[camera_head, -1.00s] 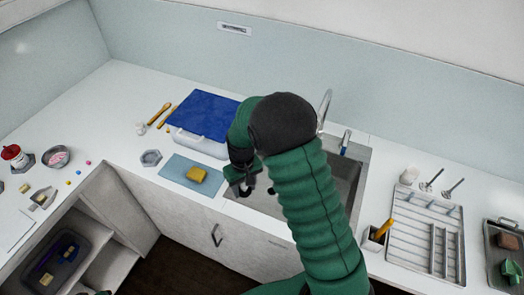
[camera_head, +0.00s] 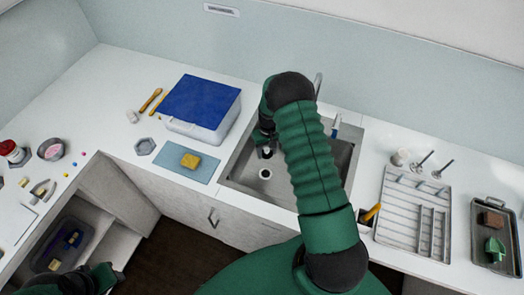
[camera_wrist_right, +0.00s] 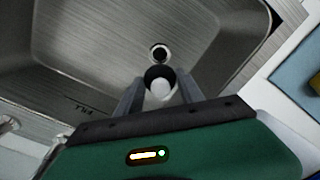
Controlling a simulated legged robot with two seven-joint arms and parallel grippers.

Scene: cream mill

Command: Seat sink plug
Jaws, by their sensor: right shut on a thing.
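The sink (camera_head: 318,164) is a steel basin set in the white counter. Its round drain (camera_head: 265,174) is open, a dark hole in a pale ring, and shows in the right wrist view (camera_wrist_right: 160,52). My right gripper (camera_head: 266,149) is shut on the dark round sink plug (camera_wrist_right: 153,73), which has a pale knob between the fingers. The plug is over the basin, apart from the drain and just behind it in the head view. My left gripper (camera_head: 117,277) is low at the left, by the open cabinet; its jaws are not clear.
A blue-lidded box (camera_head: 200,105) and a yellow sponge (camera_head: 190,161) on a blue mat (camera_head: 172,165) lie left of the sink. The faucet (camera_head: 336,122) stands behind it. A drying rack (camera_head: 400,215) and a dark tray (camera_head: 490,268) are at the right.

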